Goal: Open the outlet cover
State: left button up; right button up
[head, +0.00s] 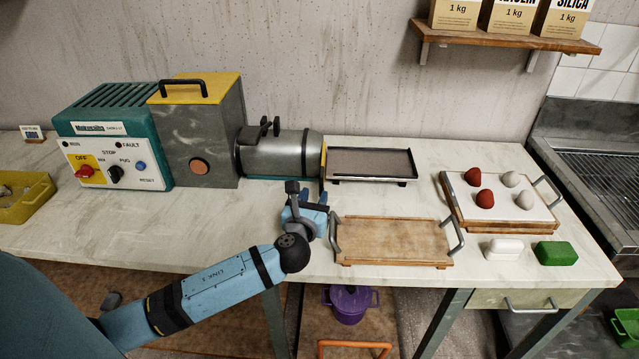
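The grey metal barrel (283,154) of the clay machine lies level on the counter and points right. A thin yellow edge (323,160) shows at its right end, where the outlet is. I see this end edge-on, so I cannot tell how far the cover there stands open. My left gripper (318,203) is in front of and below the barrel's right end, over the counter's front part. It looks apart from the cover. Its fingers are small and partly hidden by its own body, so their opening is unclear. My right gripper is out of view.
A dark flat tray (371,180) stands right of the outlet. A wooden board with handles (391,259) lies in front. Further right is a white-topped tray (459,218) with red and grey lumps. The control box (116,176) is at left, beside a yellow-lidded hopper (205,140).

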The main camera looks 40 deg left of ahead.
pick_arm(q)
jog(key=v, duration=0.6)
jog(key=shift+s+d+f, duration=0.1)
dwell(0.4)
